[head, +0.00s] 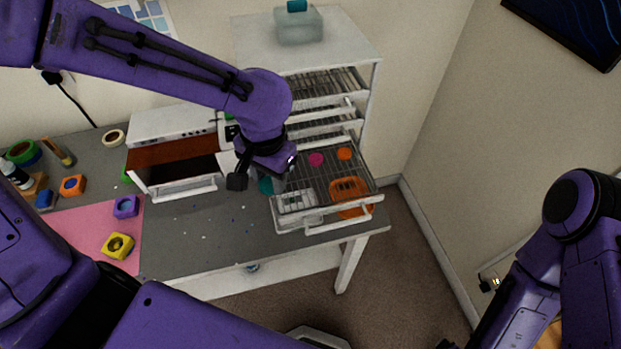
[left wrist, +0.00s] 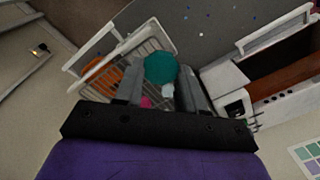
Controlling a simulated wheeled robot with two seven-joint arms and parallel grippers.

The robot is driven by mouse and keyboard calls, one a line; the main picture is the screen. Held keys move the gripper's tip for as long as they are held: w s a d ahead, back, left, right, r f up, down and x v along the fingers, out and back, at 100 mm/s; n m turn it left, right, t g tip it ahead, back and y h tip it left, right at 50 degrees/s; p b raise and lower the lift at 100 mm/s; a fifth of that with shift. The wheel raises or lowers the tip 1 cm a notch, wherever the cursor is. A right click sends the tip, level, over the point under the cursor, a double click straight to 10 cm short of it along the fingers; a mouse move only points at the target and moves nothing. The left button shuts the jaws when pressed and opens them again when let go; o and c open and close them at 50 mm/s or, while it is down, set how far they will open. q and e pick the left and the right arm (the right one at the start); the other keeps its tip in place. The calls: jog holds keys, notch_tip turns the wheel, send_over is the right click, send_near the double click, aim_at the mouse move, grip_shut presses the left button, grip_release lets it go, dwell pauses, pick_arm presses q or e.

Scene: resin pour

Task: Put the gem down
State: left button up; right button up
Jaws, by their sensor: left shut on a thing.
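My left gripper (head: 262,180) is shut on a teal round gem (left wrist: 161,68), held between the fingertips in the left wrist view. In the head view the teal gem (head: 266,185) is mostly hidden by the gripper. The gripper is above the left edge of a pulled-out wire rack (head: 330,170). On the rack are a pink round piece (head: 316,159) and an orange round piece (head: 344,153). My right arm shows at the right, but its gripper is not clearly in view.
The rack belongs to a white cabinet (head: 372,75) with more racks above. An orange basket (head: 350,211) and a pale container (head: 290,221) show at the rack's front.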

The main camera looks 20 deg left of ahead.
pick_arm(q)
notch_tip(320, 180, down, 3)
jog(key=w+b, duration=0.3)
jog(key=p, duration=0.1)
send_over(310, 189)
jog(key=f, duration=0.4)
jog(key=shift+s+a, duration=0.15)
jog(key=shift+s, duration=0.2)
jog(key=shift+w+d+f, duration=0.2)
jog(key=shift+f, duration=0.4)
jog(key=f+p, duration=0.2)
jog(key=f, duration=0.1)
jog(key=shift+w+d+f, duration=0.1)
jog(key=shift+w+f, duration=0.15)
jog(key=shift+w, duration=0.1)
jog(key=shift+f, duration=0.1)
pick_arm(e)
jog(key=shift+w+f, duration=0.15)
jog(key=shift+w, duration=0.55)
pick_arm(q)
jog(key=shift+s, duration=0.15)
pick_arm(e)
jog(key=shift+s, duration=0.1)
